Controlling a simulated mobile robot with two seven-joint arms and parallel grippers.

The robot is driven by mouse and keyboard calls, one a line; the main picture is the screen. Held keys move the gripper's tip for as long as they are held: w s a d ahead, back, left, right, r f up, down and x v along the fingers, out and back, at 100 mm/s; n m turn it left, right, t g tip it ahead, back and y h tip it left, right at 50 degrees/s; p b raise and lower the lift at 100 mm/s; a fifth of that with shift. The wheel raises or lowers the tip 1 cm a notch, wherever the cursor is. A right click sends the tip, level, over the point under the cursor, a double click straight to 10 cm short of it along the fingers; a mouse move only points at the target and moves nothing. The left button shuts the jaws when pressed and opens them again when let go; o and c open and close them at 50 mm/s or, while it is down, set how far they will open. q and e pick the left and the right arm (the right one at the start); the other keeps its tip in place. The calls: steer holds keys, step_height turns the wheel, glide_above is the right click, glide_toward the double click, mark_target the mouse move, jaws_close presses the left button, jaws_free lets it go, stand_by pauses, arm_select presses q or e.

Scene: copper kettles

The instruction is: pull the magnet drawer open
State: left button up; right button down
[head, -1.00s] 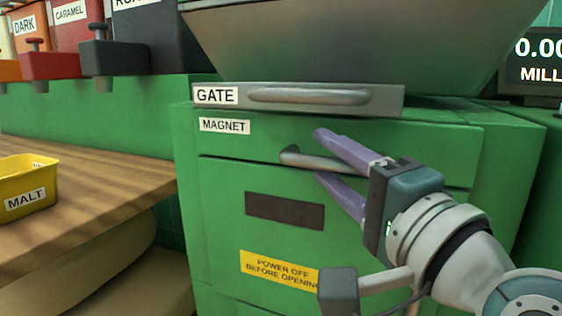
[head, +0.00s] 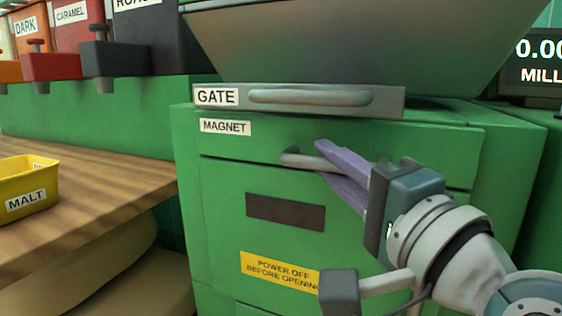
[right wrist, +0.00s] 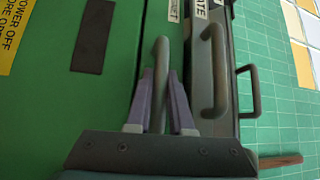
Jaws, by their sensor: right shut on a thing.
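The magnet drawer (head: 260,148) is a green front with a white MAGNET label on the green machine. It looks shut, flush with the panel below it. Its grey bar handle (head: 298,158) runs sideways; its left end shows and the rest is hidden by my fingers. My right gripper (head: 322,160) has its purple fingers shut on this handle, one above and one below. In the right wrist view the handle (right wrist: 161,75) stands between the two fingers of the gripper (right wrist: 163,85). My left gripper is not in view.
The GATE slide (head: 380,103) with its own handle sits just above the drawer, under a large metal hopper (head: 370,45). A wooden counter (head: 100,200) with a yellow MALT bin (head: 45,180) stands at left. A yellow warning label (head: 278,269) is below.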

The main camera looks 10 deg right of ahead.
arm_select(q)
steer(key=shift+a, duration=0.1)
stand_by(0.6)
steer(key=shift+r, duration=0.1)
arm_select(e)
steer(key=shift+s+a+r, duration=0.1)
steer(key=shift+s+a, duration=0.1)
steer(key=shift+s, duration=0.1)
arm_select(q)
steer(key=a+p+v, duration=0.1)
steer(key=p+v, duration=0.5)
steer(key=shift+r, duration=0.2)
arm_select(e)
steer(key=s+a, duration=1.1)
steer(key=s, duration=0.5)
steer(key=shift+s+a, duration=0.15)
steer(key=shift+s, duration=0.2)
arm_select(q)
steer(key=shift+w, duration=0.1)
arm_select(e)
steer(key=c, duration=0.8)
jaws_free()
